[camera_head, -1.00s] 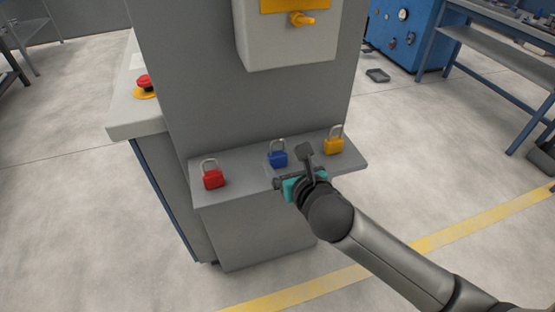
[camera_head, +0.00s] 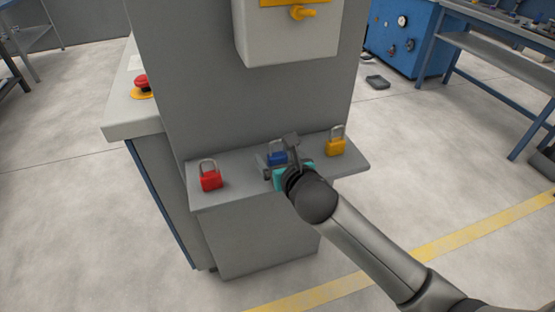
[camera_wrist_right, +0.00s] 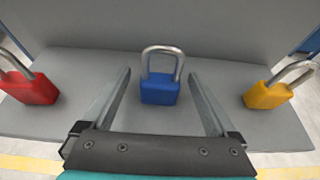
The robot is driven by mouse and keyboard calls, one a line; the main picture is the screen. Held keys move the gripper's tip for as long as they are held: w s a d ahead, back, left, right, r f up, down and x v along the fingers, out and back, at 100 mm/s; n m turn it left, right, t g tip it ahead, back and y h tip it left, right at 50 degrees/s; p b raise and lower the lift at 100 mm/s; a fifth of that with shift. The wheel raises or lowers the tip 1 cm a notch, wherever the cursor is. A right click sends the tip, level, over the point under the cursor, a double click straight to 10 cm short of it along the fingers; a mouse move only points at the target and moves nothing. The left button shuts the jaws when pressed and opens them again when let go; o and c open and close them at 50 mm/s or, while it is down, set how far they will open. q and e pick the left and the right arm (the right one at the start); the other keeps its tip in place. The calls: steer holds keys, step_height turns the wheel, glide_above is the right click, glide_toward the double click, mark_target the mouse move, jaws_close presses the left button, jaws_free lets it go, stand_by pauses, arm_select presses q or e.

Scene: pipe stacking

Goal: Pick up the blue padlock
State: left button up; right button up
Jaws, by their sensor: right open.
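The blue padlock (camera_head: 277,158) stands upright on a grey ledge (camera_head: 228,196), between two other padlocks. In the right wrist view the blue padlock (camera_wrist_right: 160,89) is between the two fingers of my right gripper (camera_wrist_right: 158,85), near their tips, with a visible gap on each side. My right gripper (camera_head: 277,163) is open and empty, low over the ledge at the near side of the blue padlock, and partly hides it in the head view. My left gripper is not in view.
A red padlock (camera_head: 210,177) stands to the left on the ledge, and a yellow padlock (camera_head: 336,143) to the right. A grey panel rises directly behind the ledge. A grey box with a yellow handle (camera_head: 302,13) hangs above.

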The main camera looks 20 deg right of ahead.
mark_target(278, 156)
steer(key=shift+c, duration=0.4)
jaws_close()
steer(key=shift+r, duration=0.1)
stand_by(0.4)
steer(key=shift+r, duration=0.15)
steer(key=shift+r+p, duration=0.4)
steer(key=shift+r, duration=0.1)
step_height(278, 156, up, 6)
steer(key=p, duration=0.3)
steer(key=shift+f, duration=0.25)
steer(key=shift+r, duration=0.4)
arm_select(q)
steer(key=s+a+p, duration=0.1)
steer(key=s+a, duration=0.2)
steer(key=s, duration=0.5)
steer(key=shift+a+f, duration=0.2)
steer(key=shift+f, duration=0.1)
arm_select(e)
steer(key=shift+r, duration=1.15)
